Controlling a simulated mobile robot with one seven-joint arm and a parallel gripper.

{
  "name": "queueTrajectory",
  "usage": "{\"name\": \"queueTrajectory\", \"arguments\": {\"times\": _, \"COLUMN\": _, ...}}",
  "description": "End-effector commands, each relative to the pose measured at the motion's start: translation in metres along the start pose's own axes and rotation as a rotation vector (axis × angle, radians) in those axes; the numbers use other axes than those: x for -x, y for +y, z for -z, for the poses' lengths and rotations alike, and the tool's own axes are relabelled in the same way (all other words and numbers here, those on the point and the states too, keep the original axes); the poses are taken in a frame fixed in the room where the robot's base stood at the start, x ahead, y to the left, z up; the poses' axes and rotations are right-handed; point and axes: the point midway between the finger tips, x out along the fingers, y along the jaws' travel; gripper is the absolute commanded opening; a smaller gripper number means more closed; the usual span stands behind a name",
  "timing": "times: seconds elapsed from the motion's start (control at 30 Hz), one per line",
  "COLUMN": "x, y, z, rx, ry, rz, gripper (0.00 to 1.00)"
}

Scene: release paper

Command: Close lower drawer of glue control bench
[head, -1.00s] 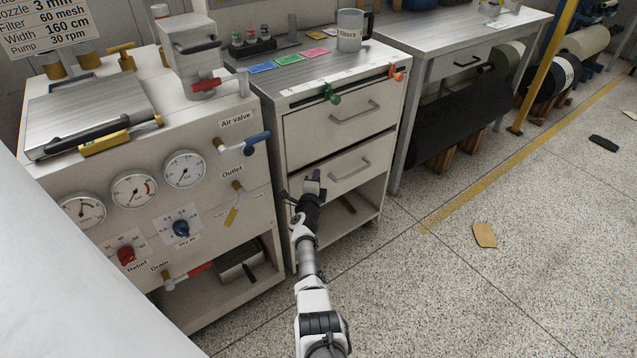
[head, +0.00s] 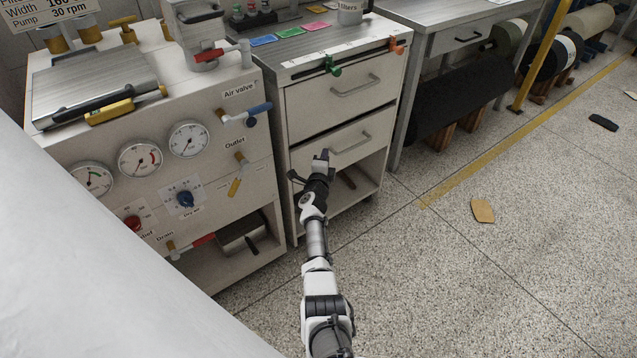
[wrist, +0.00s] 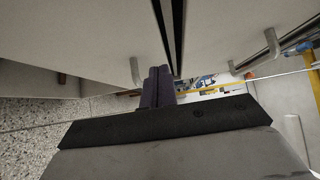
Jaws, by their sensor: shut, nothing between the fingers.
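The glue control bench (head: 278,62) is the grey cabinet in the middle of the head view. Its upper drawer (head: 318,108) and lower drawer (head: 372,128) each have a bar handle. The lower drawer's front looks nearly in line with the upper one; I cannot tell whether a small gap is left. My gripper (head: 321,158) is shut and empty, in front of the lower drawer's left part, left of its handle (head: 351,143). In the wrist view, the shut fingers (wrist: 158,86) point at the drawer fronts, close to a handle (wrist: 136,71). Contact cannot be told.
An open shelf with a dark object (head: 347,180) lies below the lower drawer. The valve-and-gauge unit (head: 200,165) stands close on the left. A table (head: 440,25) with a black roll (head: 440,105) stands right.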

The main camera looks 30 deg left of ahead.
Motion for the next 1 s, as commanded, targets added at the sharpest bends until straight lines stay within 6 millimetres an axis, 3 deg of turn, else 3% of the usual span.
{"name": "queueTrajectory", "arguments": {"times": 0.3, "x": 0.061, "y": -0.001, "z": -0.001, "rx": 0.001, "ry": -0.002, "rz": -0.004, "gripper": 0.0}}
{"name": "queueTrajectory", "arguments": {"times": 0.5, "x": 0.088, "y": 0.0, "z": -0.001, "rx": 0.0, "ry": -0.001, "rz": -0.004, "gripper": 0.0}}
{"name": "queueTrajectory", "arguments": {"times": 0.87, "x": 0.099, "y": 0.001, "z": 0.0, "rx": 0.001, "ry": 0.001, "rz": -0.002, "gripper": 0.0}}
{"name": "queueTrajectory", "arguments": {"times": 1.0, "x": 0.094, "y": -0.026, "z": -0.007, "rx": 0.028, "ry": -0.015, "rz": 0.047, "gripper": 0.0}}
